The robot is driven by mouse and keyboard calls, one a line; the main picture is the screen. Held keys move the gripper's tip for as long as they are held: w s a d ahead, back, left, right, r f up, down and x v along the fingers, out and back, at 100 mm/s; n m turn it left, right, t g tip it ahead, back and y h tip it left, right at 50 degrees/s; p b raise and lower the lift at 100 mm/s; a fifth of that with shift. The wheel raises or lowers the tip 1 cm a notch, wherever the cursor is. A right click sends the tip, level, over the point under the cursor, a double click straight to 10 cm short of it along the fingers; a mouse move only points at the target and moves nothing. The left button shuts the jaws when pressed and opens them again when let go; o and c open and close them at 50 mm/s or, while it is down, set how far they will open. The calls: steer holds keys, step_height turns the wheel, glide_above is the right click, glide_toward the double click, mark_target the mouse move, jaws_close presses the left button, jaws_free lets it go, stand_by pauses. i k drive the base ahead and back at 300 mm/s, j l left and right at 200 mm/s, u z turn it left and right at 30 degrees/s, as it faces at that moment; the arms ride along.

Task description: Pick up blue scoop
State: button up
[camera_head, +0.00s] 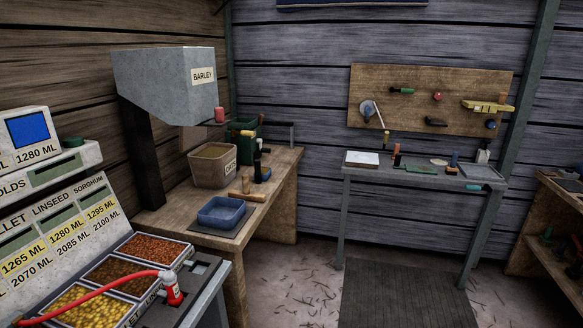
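No thing in view is plainly a scoop. A blue open-topped tub (222,212) sits on a dark mat at the front of the wooden bench (285,177); I see no clear handle on it. A small blue item (264,174) lies farther back on the same bench, too small to make out. I cannot tell which of these is the blue scoop. My gripper is not in view.
A grey hopper marked BARLEY (165,85) overhangs the bench. A tan bin (213,164) and green bin (245,132) stand behind the tub. A grain dispenser (62,230) with a red hose (95,298) fills the left foreground. The floor mat (405,295) is clear.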

mark_target(261, 174)
steer(key=i+u, duration=0.15)
steer(key=i, duration=0.3)
steer(key=i+l+u, duration=0.1)
steer(key=i, duration=0.35)
steer(key=i+l+u, duration=0.15)
steer(key=i, duration=0.3)
steer(key=i+l+u, duration=0.15)
steer(key=i, duration=0.3)
steer(key=i+l+u, duration=0.3)
steer(key=i+u, duration=0.15)
steer(key=i+l+u, duration=0.7)
steer(key=l+u, duration=0.25)
steer(key=l, duration=0.45)
steer(key=i+l, duration=0.15)
steer(key=l, duration=0.25)
